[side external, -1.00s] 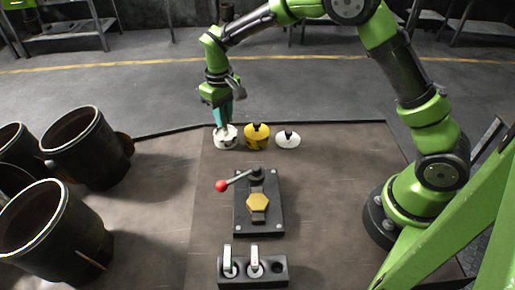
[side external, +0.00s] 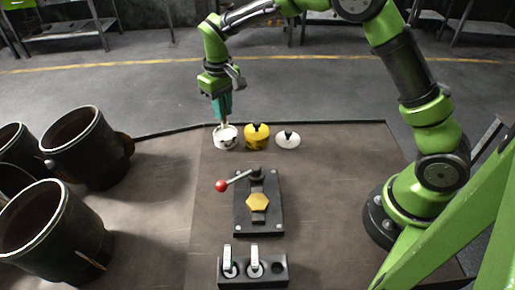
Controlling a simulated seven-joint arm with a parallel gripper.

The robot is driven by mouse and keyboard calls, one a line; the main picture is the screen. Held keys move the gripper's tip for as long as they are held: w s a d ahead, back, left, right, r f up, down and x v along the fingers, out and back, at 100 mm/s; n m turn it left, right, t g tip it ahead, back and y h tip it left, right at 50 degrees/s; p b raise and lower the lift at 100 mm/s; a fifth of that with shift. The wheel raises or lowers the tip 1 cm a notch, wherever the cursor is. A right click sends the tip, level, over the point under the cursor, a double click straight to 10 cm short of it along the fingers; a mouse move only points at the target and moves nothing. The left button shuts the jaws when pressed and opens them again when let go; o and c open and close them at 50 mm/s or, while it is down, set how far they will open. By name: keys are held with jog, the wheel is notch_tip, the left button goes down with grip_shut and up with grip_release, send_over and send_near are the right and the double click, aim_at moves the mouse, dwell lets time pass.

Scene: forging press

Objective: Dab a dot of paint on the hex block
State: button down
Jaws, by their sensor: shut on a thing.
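The hex block (side external: 258,202) is a yellow hexagon lying flat on a dark clamp plate (side external: 243,222) in the middle of the table. A lever with a red knob (side external: 221,186) reaches left from the plate's back end. My gripper (side external: 223,115) has teal fingers and points down over a white pot (side external: 226,143) at the back left of the table. It is shut on a thin tool, probably a brush, mostly hidden by the fingers. A short pale piece of the tool (side external: 225,124) shows below the fingers, its lower end at the pot's mouth. I cannot tell whether it touches paint.
A yellow pot (side external: 256,138) and a low white disc-like item (side external: 288,140) stand right of the white pot. A dark rack (side external: 270,281) at the front holds two white-handled items and has one empty hole. Large dark cylinders (side external: 82,148) stand at left.

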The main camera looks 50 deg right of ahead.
jog(key=shift+r, duration=2.15)
